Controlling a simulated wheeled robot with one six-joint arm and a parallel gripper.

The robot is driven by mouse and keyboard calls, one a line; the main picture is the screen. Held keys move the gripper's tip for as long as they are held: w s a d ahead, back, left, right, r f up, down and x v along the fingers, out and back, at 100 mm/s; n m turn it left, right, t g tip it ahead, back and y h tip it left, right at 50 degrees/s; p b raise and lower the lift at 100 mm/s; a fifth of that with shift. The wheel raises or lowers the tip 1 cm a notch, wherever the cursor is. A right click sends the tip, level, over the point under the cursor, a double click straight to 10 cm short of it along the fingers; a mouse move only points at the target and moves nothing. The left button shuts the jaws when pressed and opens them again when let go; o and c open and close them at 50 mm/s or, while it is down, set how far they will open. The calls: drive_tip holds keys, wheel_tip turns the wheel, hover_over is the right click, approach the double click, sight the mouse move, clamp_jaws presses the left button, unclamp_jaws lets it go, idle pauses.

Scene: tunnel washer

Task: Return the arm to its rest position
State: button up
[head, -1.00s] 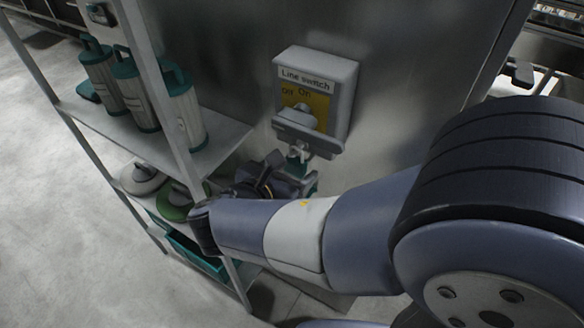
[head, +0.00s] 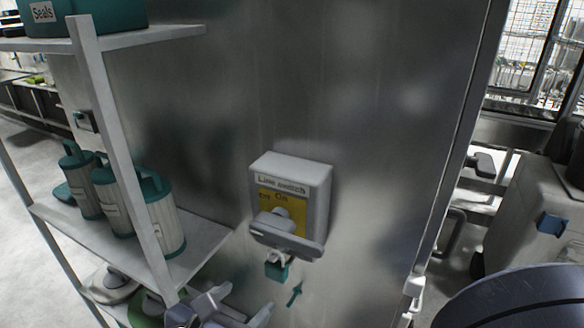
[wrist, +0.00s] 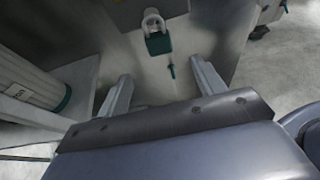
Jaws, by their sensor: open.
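My gripper (head: 236,312) is at the bottom of the head view, below the line switch, with part of it cut off by the frame edge. In the wrist view my gripper (wrist: 163,88) has its two fingers spread wide with nothing between them. The grey line switch box (head: 319,200) is on the metal panel, with a yellow plate and a grey handle (head: 287,238). A teal padlock (head: 276,271) hangs below the handle. It also shows ahead of the fingers in the wrist view (wrist: 158,44), apart from them. A small teal key-like piece (head: 295,294) shows below the padlock.
A shelf rack (head: 190,250) stands left of the switch, close to my gripper, holding teal-topped canisters (head: 165,220) and lower round items. A teal bin labelled Seals (head: 110,14) is on top. Machinery (head: 530,210) stands at right beyond the panel edge.

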sight(274, 273)
drive_tip(key=shift+w, duration=0.15)
drive_tip(key=p+x, duration=0.1)
drive_tip(key=x, duration=0.9)
drive_tip(key=shift+w+d+f, duration=0.15)
drive_tip(key=shift+w+d, duration=0.15)
drive_tip(key=shift+s+a+r, duration=0.2)
drive_tip(key=shift+s+r, duration=0.15)
drive_tip(key=shift+r, duration=0.05)
